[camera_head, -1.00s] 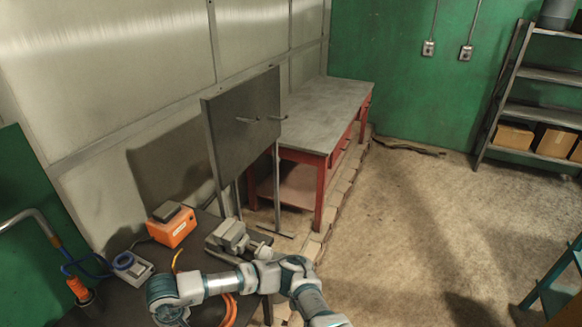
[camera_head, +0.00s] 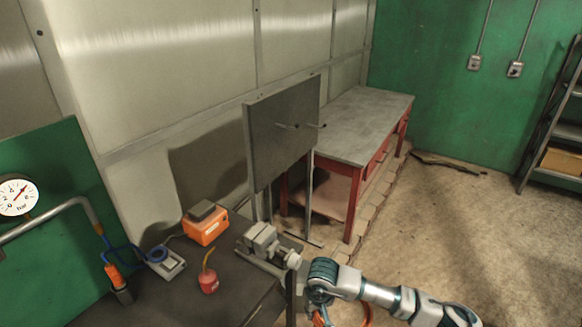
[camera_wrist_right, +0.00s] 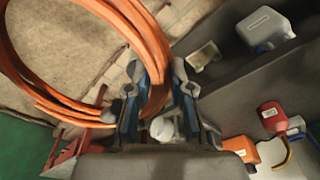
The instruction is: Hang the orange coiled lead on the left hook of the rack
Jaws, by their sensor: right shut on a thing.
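The orange coiled lead (camera_wrist_right: 100,20) hangs in loops at the left of the right wrist view. My right gripper (camera_wrist_right: 157,85) is shut on the lead, with the loops passing between its fingers. In the head view part of the lead (camera_head: 367,314) shows at the bottom edge, below my right arm; the gripper's fingers are hidden there. The rack is a dark upright panel (camera_head: 265,155) on thin legs with two hooks sticking out. Its left hook (camera_head: 287,125) is bare, and so is the right hook (camera_head: 317,125). The lead is well apart from the rack. My left gripper is not in view.
A dark bench (camera_head: 215,300) holds a grey vise (camera_head: 262,240), an orange box (camera_head: 206,226) and a red oil can (camera_head: 208,282). A red-legged table (camera_head: 350,120) stands behind the rack. Open floor (camera_head: 450,220) lies to the right.

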